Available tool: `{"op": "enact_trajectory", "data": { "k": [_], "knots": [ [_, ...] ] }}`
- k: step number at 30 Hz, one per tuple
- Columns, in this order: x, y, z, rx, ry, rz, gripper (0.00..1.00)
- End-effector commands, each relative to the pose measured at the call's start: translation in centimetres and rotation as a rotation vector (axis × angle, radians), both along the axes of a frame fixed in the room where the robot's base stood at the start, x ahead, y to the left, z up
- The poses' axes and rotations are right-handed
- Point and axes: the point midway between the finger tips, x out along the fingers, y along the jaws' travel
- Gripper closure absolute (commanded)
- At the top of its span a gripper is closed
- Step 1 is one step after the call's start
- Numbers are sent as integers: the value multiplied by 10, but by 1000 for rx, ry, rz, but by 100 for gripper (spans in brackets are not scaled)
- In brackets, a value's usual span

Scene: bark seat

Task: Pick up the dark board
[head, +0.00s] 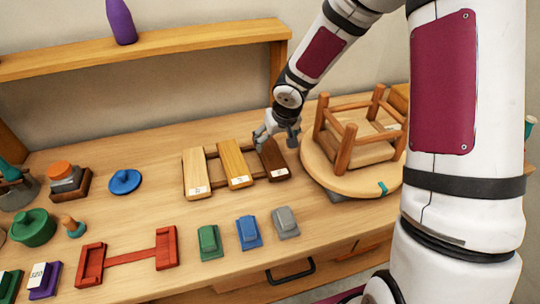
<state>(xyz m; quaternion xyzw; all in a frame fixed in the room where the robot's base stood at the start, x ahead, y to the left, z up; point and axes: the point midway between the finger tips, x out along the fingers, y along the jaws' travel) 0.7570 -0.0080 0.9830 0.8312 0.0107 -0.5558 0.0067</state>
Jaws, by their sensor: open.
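The dark board (275,163) is a short dark brown plank with a small white label at its near end. It lies at the right end of a low wooden rack (256,175), beside two lighter boards. My gripper (278,141) is open and empty at the far end of the dark board. Its fingers appear to be on either side of that end and hide part of it. I cannot tell whether they touch it.
An upturned stool (340,185) stands close to the right of the dark board. A yellow board (235,160) and a pale board (195,172) lie to its left. Green, blue and grey blocks (285,221) sit in front. A shelf (150,46) runs behind.

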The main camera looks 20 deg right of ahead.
Motion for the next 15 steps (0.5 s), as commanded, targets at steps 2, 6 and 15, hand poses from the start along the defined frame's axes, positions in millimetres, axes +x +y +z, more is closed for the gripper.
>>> {"op": "enact_trajectory", "data": {
  "k": [2, 6, 15],
  "knots": [
    [6, 1, -13, 0, 1, 2, 18],
    [10, 1, -23, 0, 0, 1, 18],
    [19, 8, -50, -1, 1, 4, 18]
  ]
}}
